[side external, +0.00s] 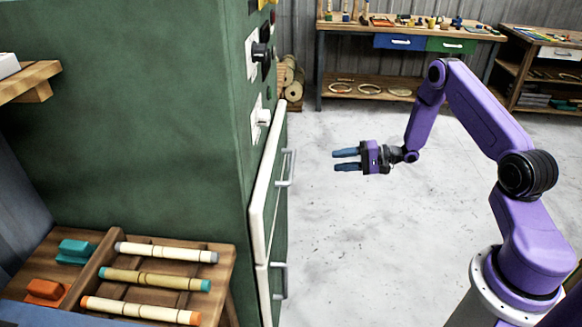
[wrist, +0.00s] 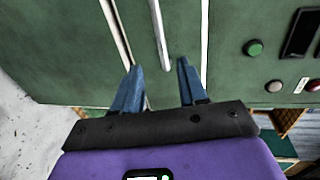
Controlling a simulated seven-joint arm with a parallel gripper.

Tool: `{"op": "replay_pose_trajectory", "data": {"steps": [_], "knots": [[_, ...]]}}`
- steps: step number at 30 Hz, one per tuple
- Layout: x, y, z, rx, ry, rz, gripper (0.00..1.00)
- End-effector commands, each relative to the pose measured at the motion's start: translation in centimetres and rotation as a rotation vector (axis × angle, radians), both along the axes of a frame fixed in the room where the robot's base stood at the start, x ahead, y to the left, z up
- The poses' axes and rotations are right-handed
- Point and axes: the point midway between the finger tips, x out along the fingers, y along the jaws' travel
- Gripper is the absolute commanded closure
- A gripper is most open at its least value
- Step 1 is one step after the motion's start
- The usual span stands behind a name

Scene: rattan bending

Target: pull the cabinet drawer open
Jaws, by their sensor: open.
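The green cabinet (side external: 130,130) fills the left of the side view. Its front has two white-edged fronts, each with a silver bar handle: an upper handle (side external: 289,168) and a lower handle (side external: 280,281). My gripper (side external: 334,160) is open and empty, with blue fingers pointing left at the cabinet. It hangs in the air at about the height of the upper handle, with a clear gap between them. In the wrist view, a handle bar (wrist: 159,35) lies ahead, between the lines of the two open fingers (wrist: 158,66). Whether either front stands slightly out is hard to tell.
Knobs (side external: 262,50) and switches sit on the cabinet's upper front. A wooden rack (side external: 225,262) with several rods stands at the lower left. A workbench (side external: 340,27) with blue and green drawers stands at the back. The floor before the cabinet is clear.

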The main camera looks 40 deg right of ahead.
Motion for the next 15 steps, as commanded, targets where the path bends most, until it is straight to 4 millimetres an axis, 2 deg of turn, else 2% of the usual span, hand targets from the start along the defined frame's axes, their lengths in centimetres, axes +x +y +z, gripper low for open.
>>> {"op": "replay_pose_trajectory", "data": {"steps": [15], "knots": [[6.6,6.9,-2.0,0.0,0.0,0.008,0.58]]}}
